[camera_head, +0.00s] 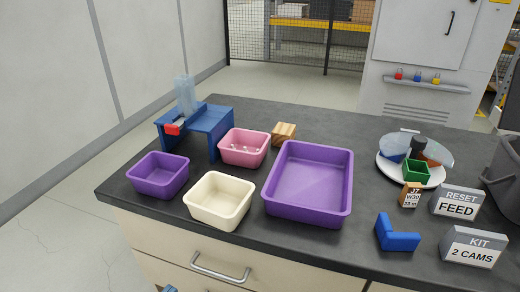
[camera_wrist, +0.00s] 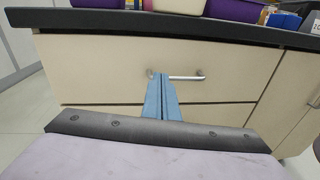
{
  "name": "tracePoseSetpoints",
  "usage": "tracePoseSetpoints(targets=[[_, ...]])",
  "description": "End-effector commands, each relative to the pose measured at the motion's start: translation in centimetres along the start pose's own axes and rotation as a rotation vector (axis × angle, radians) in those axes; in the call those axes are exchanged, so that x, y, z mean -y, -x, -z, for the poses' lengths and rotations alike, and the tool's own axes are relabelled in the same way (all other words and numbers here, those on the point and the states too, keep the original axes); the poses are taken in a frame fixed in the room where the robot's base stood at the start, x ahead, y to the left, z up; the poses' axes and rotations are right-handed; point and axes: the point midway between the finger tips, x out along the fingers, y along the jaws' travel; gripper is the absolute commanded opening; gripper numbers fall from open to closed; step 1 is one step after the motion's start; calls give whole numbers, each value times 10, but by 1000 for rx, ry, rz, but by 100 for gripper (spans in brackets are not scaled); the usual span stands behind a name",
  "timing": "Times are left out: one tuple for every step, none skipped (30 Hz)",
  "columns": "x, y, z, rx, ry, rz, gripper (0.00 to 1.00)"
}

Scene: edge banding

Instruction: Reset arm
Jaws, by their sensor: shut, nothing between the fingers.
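My gripper (camera_wrist: 159,78) shows in the wrist view as two blue fingers pressed together, with nothing between them. It points at the cream cabinet front, in front of the silver drawer handle (camera_wrist: 187,78) and below the dark tabletop edge. In the head view only a small blue piece shows at the bottom edge, below the drawer handle (camera_head: 221,271); I cannot tell for certain that it is the gripper. A grey sign (camera_head: 458,203) reading RESET FEED stands on the right of the table.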

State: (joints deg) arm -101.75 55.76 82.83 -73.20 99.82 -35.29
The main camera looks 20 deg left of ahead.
Motion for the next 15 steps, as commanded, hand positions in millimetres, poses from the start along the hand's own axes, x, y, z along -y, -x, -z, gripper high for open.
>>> tracePoseSetpoints(targets=[[12,-11,-26,-27,-43,68,0],[21,-18,-36,-45,-69,116,0],[36,-28,-52,-73,-111,188,0],[48,-35,-64,-94,-144,247,0],[61,-43,-76,-118,-179,313,0],[81,-54,-92,-149,-229,406,0],[97,-63,-104,-173,-268,480,0],[114,-72,-115,-199,-307,558,0],[135,-83,-126,-234,-358,656,0],[150,-91,-131,-257,-391,719,0],[163,-98,-135,-278,-424,779,0],[180,-107,-139,-306,-468,853,0],[193,-113,-142,-325,-501,906,0],[205,-118,-145,-344,-533,956,0],[220,-124,-149,-367,-580,1020,0]])
